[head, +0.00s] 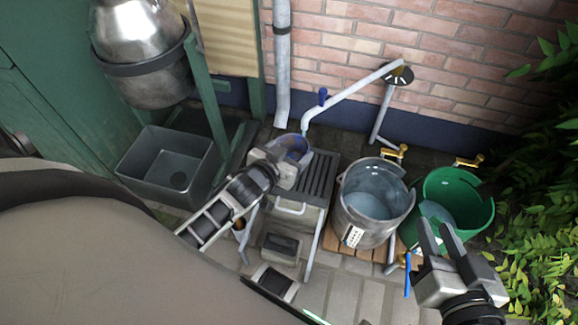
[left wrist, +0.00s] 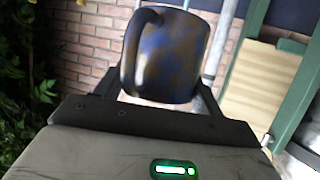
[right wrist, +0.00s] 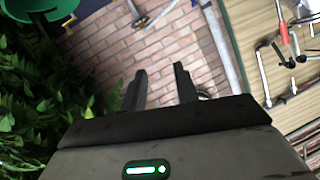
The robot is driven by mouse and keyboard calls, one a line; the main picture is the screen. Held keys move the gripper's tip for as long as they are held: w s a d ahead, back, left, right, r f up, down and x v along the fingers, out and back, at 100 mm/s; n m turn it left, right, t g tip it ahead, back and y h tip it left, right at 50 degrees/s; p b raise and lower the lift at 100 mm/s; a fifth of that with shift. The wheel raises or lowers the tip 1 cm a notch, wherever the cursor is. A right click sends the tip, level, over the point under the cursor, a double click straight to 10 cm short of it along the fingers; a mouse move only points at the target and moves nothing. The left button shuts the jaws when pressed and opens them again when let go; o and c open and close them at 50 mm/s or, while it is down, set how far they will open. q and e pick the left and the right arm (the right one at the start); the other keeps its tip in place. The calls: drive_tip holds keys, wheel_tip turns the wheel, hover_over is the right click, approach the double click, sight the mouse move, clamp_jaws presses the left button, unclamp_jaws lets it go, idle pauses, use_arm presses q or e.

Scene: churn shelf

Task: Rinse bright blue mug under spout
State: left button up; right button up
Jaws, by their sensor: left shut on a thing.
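The blue mug (head: 294,146) is in the head view, just under the open end of the pale spout (head: 345,95). In the left wrist view the mug (left wrist: 172,55) is dark blue with brown patches, its handle to the left. My left gripper (head: 276,158) is shut on the mug and holds it over the slatted stand. The mug's inside is mostly hidden in the wrist view.
A dark slatted rack (head: 316,178) lies beneath and beside the mug. A metal bucket (head: 372,235) and a green bucket (head: 478,225), both holding water, stand to the right. A grey basin (head: 150,180) and metal churn (head: 145,50) are left.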

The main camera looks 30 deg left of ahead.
use_arm(q)
wheel_tip(320, 180, down, 9)
drive_tip(key=b, duration=0.4)
drive_tip(key=w+a+f+b, duration=0.1)
drive_tip(key=w+a+b, duration=0.1)
drive_tip(key=w+b, duration=0.3)
drive_tip(key=w+a+f+b, duration=0.2)
drive_tip(key=w+b, duration=0.3)
drive_tip(key=w, duration=0.5)
drive_tip(key=shift+w+a, duration=0.15)
drive_tip(key=shift+w, duration=0.05)
use_arm(e)
wheel_tip(320, 180, up, 9)
drive_tip(key=w+a+n+t+y, duration=0.1)
drive_tip(key=n+t+y, duration=0.5)
drive_tip(key=n+y, duration=0.1)
drive_tip(key=shift+w+a+f+t+y, duration=0.2)
drive_tip(key=shift+t+y, duration=0.1)
drive_tip(key=shift+y, duration=0.1)
